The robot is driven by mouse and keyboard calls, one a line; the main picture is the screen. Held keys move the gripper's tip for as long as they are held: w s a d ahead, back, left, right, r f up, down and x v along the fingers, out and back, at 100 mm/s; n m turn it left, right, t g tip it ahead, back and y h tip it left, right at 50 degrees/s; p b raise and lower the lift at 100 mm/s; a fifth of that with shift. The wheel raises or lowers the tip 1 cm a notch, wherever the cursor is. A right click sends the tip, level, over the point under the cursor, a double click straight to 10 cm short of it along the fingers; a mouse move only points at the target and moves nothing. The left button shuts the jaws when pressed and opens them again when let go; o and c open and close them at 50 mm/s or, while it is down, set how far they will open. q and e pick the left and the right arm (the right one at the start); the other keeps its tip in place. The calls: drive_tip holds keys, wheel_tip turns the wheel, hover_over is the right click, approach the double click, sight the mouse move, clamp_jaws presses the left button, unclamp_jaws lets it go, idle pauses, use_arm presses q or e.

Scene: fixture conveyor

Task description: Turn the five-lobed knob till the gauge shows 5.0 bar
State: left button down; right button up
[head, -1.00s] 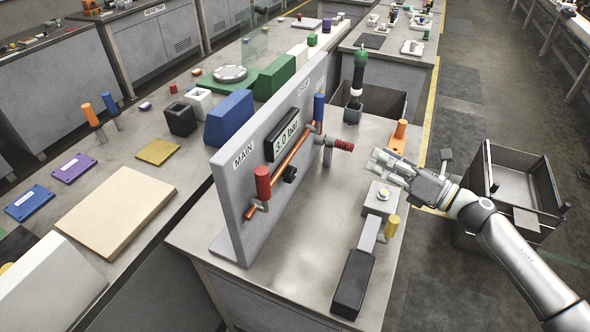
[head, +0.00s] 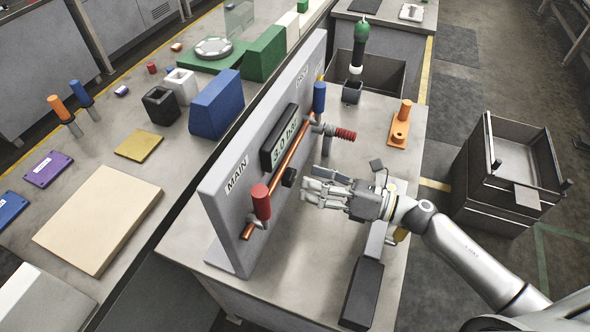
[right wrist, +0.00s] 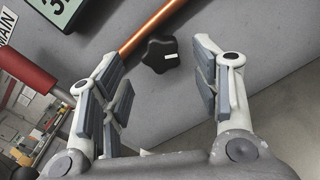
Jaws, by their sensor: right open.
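The five-lobed knob (head: 289,177) is small and black and sits on the grey panel (head: 222,212) below the copper pipe (head: 288,163). In the right wrist view the knob (right wrist: 161,55) has a white mark and lies ahead, between the open fingers. The gauge (head: 284,147) is a dark box with a pale display that reads 3.0 bar. My right gripper (head: 308,188) is open and empty, just right of the knob and apart from it; it also shows in the right wrist view (right wrist: 165,80). My left gripper is not in view.
A red-handled valve (head: 260,202) and a blue-handled valve (head: 319,98) stand on the pipe. A red ribbed part (head: 344,134) juts from the panel.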

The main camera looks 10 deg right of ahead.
sight(294, 177)
drive_tip(key=p+x, duration=0.1)
drive_tip(key=x, duration=0.3)
drive_tip(key=shift+r, duration=0.15)
drive_tip(key=shift+w+a+p, duration=0.25)
drive_tip(key=shift+p, duration=0.05)
drive_tip(key=shift+w+a, duration=0.1)
drive_tip(key=shift+a, duration=0.05)
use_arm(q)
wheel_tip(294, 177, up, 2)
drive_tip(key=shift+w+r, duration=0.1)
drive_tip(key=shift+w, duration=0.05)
use_arm(e)
drive_tip(key=c, duration=1)
